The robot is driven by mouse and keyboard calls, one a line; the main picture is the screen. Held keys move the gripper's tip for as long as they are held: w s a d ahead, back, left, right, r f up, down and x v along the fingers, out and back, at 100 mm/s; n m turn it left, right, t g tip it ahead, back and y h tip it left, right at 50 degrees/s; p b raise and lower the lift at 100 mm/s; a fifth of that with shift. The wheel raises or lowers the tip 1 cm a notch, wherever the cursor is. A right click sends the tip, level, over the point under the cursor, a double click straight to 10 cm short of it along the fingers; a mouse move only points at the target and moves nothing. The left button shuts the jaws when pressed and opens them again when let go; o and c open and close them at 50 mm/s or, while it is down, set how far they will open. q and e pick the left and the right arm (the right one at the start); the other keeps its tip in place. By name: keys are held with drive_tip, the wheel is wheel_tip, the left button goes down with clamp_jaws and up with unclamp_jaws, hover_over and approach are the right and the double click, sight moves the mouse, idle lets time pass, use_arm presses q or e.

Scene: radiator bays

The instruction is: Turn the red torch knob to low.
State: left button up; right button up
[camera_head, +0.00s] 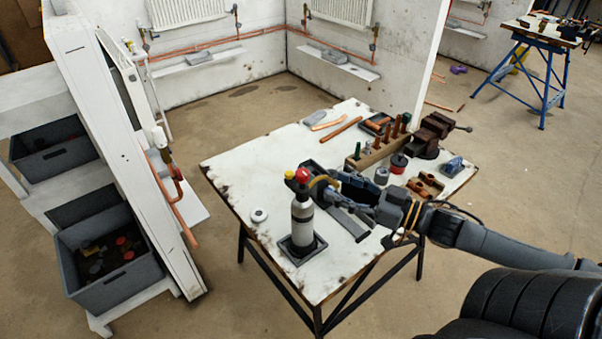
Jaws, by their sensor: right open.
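The torch (302,214) is a grey cylinder standing upright in a dark square holder (303,250) on the front part of the worktable. Its red knob (302,175) is at the top, with a yellowish curved part just right of it. My right gripper (334,190) reaches in from the right and is open, with its fingers pointing left close to the torch head. I cannot tell whether a finger touches the torch. The knob's setting is too small to read. My left gripper is out of view.
A white shelf unit with grey bins (110,275) stands at left. The table's left part is fairly clear.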

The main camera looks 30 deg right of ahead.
sight(302, 171)
drive_tip(key=x, duration=1)
drive_tip(key=shift+c, duration=0.3)
clamp_jaws()
